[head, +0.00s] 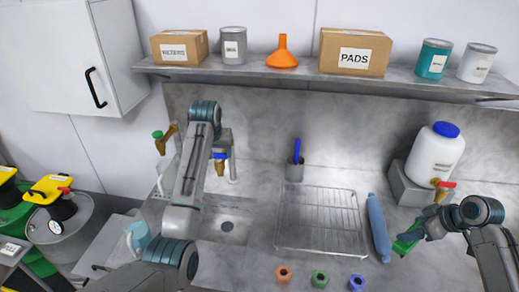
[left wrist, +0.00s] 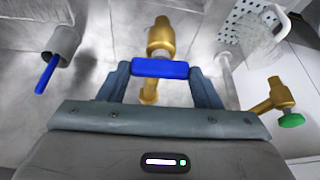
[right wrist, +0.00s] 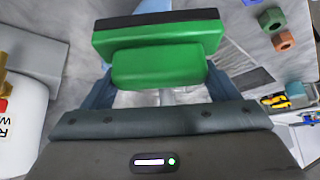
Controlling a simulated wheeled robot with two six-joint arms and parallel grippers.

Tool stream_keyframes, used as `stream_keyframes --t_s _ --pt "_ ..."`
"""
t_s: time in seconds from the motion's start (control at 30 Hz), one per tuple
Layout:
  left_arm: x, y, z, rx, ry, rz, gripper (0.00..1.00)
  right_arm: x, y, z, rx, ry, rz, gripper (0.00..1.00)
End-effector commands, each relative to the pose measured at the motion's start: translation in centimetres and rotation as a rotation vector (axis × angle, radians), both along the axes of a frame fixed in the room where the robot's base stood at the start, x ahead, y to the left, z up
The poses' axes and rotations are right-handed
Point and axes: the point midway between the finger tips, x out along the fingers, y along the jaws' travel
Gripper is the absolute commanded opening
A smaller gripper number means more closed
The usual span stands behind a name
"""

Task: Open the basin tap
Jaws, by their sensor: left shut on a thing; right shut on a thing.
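The brass basin tap (head: 220,168) stands at the back of the steel basin (head: 245,213). Its blue handle (left wrist: 160,68) is a crossbar between the fingers of my left gripper (left wrist: 160,75), which is shut on it. In the head view my left arm reaches over the basin and partly hides the tap. In the left wrist view the brass body (left wrist: 160,38) shows beyond the handle. I see no water. My right gripper (head: 415,236) is shut on a green block with a dark layer (right wrist: 155,38), at the counter's right side, well away from the tap.
A second brass tap with a green handle (head: 158,134) is left of the basin tap. A wire rack (head: 318,222), a blue roll (head: 378,228) and several coloured nuts (head: 320,279) lie on the counter. A white jug (head: 436,154) stands right. A shelf (head: 300,74) runs above.

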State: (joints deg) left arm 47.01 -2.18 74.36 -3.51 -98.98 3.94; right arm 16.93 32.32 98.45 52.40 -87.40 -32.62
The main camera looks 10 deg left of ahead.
Motion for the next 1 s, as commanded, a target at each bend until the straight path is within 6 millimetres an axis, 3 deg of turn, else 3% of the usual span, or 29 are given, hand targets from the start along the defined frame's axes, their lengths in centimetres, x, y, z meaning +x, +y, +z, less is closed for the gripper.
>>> stream_keyframes --t_s 1.0 --pt "0.40 -0.53 0.18 0.001 -0.003 0.928 0.35 0.00 0.00 -0.07 0.000 0.000 0.000 0.45"
